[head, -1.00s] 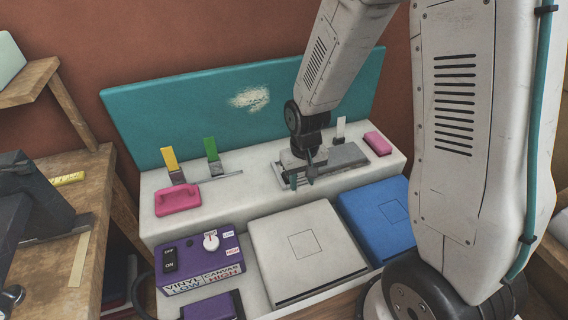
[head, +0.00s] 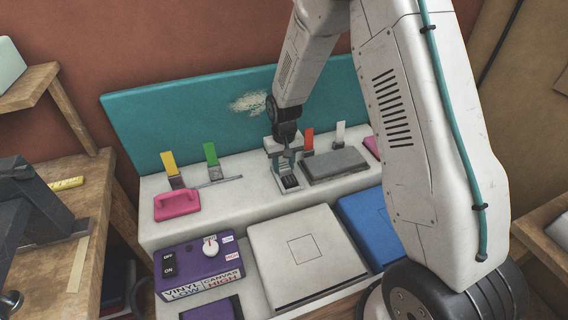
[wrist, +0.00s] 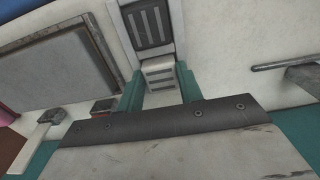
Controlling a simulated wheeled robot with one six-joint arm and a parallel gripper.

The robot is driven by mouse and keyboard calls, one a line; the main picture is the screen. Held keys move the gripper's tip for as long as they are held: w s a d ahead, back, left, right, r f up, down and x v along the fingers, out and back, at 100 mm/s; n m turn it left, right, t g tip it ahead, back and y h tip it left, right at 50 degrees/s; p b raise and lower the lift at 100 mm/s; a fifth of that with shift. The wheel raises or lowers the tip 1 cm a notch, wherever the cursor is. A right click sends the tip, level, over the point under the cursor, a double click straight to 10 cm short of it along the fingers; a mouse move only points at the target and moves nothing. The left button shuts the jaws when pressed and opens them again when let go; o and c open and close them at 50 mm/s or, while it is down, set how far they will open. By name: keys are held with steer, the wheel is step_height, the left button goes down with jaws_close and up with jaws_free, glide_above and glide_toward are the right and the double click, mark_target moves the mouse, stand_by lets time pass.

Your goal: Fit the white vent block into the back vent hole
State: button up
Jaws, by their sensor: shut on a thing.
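The white vent block (wrist: 160,74), pale with dark slots, sits between the teal fingers of my gripper (wrist: 160,88) in the wrist view. My gripper (head: 284,163) is shut on it. It is at the back end of the pale vent frame (wrist: 125,25), which also shows in the head view (head: 292,190). A dark slotted panel (wrist: 150,22) fills the front part of the frame. The block lines up with the back vent hole, just behind the dark panel. The hole itself is hidden by the block and fingers, and I cannot tell how deep the block sits.
A grey pad (head: 336,163) lies right of the vent frame. Red (head: 308,139), white (head: 340,134), green (head: 211,154) and yellow (head: 169,163) tabs stand along the back, before the teal board (head: 190,115). A pink handled block (head: 177,205) lies left. The white shelf between is mostly clear.

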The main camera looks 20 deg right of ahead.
mark_target(284, 166)
steer(key=shift+s+f, duration=0.25)
steer(key=shift+f, duration=0.35)
steer(key=o, duration=0.9)
steer(key=shift+c, duration=0.2)
steer(key=shift+w+r, duration=0.1)
steer(key=shift+r, duration=0.35)
steer(key=shift+o, duration=0.5)
step_height(284, 166, up, 11)
steer(key=shift+w+r, duration=0.15)
steer(key=s+d+r, duration=0.2)
steer(key=s+r, duration=1.2)
steer(key=r, duration=0.2)
steer(key=s+r, duration=0.2)
steer(key=s, duration=0.8)
steer(key=s+d+r+t, duration=0.1)
steer(key=s+r, duration=0.1)
steer(key=s, duration=0.8)
steer(key=shift+s, duration=0.2)
